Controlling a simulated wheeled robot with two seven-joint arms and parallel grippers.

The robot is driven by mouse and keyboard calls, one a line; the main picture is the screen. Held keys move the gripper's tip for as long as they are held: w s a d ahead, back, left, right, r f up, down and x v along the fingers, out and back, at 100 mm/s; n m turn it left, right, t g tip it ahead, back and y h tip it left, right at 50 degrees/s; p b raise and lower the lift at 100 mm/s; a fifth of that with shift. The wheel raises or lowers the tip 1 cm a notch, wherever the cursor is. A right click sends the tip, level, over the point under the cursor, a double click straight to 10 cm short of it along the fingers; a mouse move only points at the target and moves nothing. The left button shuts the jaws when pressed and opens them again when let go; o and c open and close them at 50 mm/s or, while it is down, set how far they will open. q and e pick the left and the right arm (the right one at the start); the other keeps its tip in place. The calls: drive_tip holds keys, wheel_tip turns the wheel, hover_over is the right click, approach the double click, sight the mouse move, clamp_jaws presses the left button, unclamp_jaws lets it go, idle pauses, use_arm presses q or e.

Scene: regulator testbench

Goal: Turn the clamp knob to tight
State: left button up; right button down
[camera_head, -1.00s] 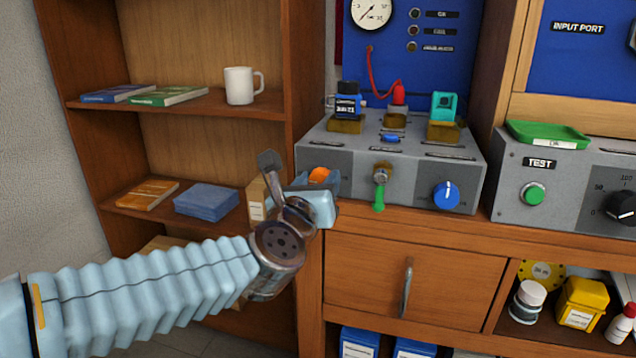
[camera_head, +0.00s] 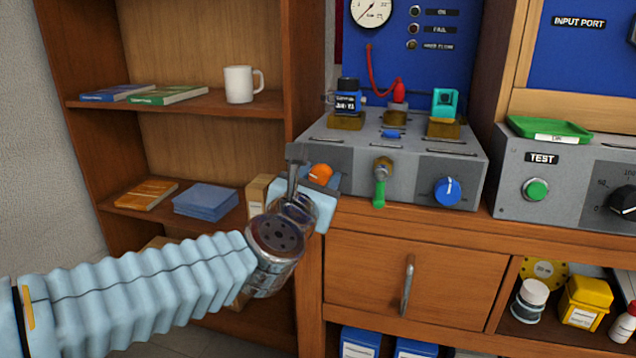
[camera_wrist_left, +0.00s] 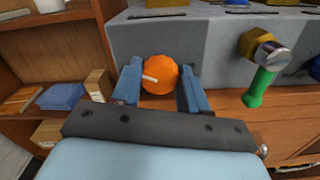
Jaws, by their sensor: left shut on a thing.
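The orange knob (camera_head: 320,174) sits at the left end of the front face of the grey test box (camera_head: 345,160). My left gripper (camera_head: 316,182) is at this knob. In the left wrist view the orange knob (camera_wrist_left: 159,75) lies between the two blue fingers, one on each side, and the gripper is shut on it. The knob's white mark points left and slightly up in that view. Its label cannot be read. My right gripper is not in view.
A green-handled lever (camera_head: 380,188) hangs on the box front to the right of the orange knob, and a blue knob (camera_head: 447,191) is farther right. A wooden shelf unit (camera_head: 290,60) stands close on the left. A drawer handle (camera_head: 407,285) is below.

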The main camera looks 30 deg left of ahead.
use_arm(q)
drive_tip(key=m, duration=0.3)
drive_tip(key=shift+m, duration=0.3)
drive_tip(key=m, duration=0.4)
drive_tip(key=shift+m, duration=0.3)
drive_tip(key=m+p, duration=0.1)
drive_tip(key=m, duration=0.3)
drive_tip(key=shift+m, duration=0.3)
drive_tip(key=m, duration=0.4)
drive_tip(key=shift+f+m+p, duration=0.1)
drive_tip(key=shift+m+p, duration=0.2)
drive_tip(key=shift+p, duration=0.1)
drive_tip(key=m, duration=0.3)
drive_tip(key=shift+m+p, duration=0.3)
drive_tip(key=shift+p, duration=0.05)
drive_tip(key=m, duration=0.3)
drive_tip(key=shift+f+m+p, duration=0.1)
drive_tip(key=shift+m+p, duration=0.2)
drive_tip(key=m, duration=0.2)
drive_tip(key=shift+m, duration=2)
